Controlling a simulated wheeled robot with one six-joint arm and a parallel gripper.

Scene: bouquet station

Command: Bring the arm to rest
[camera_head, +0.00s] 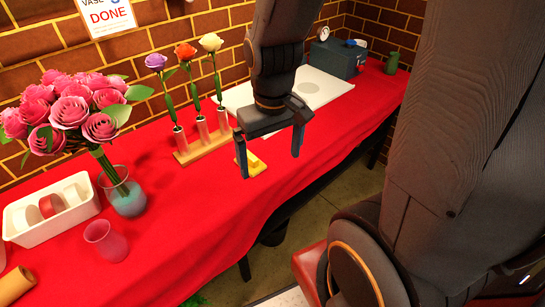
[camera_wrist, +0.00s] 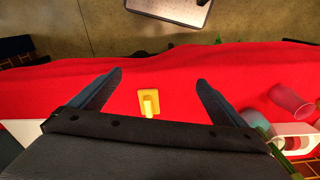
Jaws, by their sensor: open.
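My gripper (camera_head: 269,157) hangs from my dark arm above the red-covered table, pointing down, with its two fingers spread and nothing between them. In the wrist view my gripper (camera_wrist: 153,95) also shows both fingers wide apart. A small yellow object (camera_head: 252,165) lies on the red cloth close to the fingers in the head view. The yellow object (camera_wrist: 149,101) shows between and below the fingers in the wrist view, apparently apart from them.
A wooden stand (camera_head: 203,147) holds three flowers in tubes. A glass vase (camera_head: 125,195) with pink roses, a pink cup (camera_head: 106,242) and a white tray (camera_head: 52,232) with rolls stand left. A white mat (camera_head: 318,92) and a teal box (camera_head: 337,58) are behind. The front cloth (camera_head: 215,215) is clear.

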